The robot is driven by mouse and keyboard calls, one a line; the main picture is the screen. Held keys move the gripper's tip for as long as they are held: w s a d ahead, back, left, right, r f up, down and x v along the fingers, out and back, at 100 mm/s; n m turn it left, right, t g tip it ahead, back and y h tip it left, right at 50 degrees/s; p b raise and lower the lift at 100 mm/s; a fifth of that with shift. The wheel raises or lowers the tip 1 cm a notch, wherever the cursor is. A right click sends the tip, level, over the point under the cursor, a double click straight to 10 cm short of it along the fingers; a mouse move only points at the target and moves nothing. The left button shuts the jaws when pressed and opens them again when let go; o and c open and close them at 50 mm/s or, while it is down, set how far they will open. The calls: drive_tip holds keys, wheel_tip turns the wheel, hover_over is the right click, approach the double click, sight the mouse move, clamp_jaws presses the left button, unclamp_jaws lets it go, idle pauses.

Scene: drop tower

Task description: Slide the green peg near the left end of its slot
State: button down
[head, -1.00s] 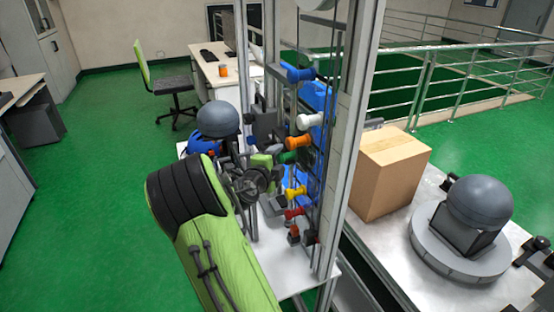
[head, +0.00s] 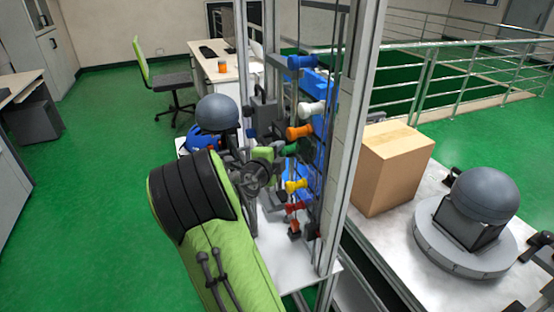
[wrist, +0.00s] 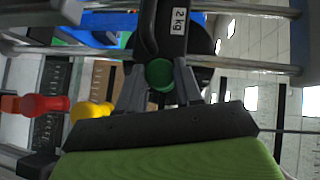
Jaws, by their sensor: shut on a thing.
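The green peg (head: 290,148) is in the upright panel of the drop tower, below the orange peg and above the yellow one. Its round green end (wrist: 160,75) shows between the fingers in the wrist view. My gripper (wrist: 163,84) is shut on it, beside a dark weight labelled 2 kg (wrist: 180,22). In the head view, my gripper (head: 276,153) and wrist hide part of the peg. The green peg's slot and its left end are largely hidden, so I cannot tell where along it the peg sits.
The orange peg (head: 299,132) and white peg (head: 312,108) are just above. The yellow peg (head: 296,185) and red peg (head: 294,207) are below. A metal post (head: 350,130) stands close on the right, and a grey helmet-like dome (head: 216,112) behind left.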

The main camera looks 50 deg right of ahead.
drive_tip(key=shift+s+a+f, duration=0.15)
drive_tip(key=shift+s+f, duration=0.05)
drive_tip(key=shift+s, duration=0.25)
drive_tip(key=c, duration=0.8)
unclamp_jaws()
drive_tip(key=shift+a+r, duration=0.1)
drive_tip(key=shift+r, duration=0.05)
drive_tip(key=shift+o, duration=0.2)
drive_tip(key=b+v, duration=0.1)
drive_tip(key=v, duration=1.4)
drive_tip(key=shift+a+r+b, duration=0.2)
drive_tip(key=shift+a+b, duration=0.1)
drive_tip(key=shift+a, duration=0.05)
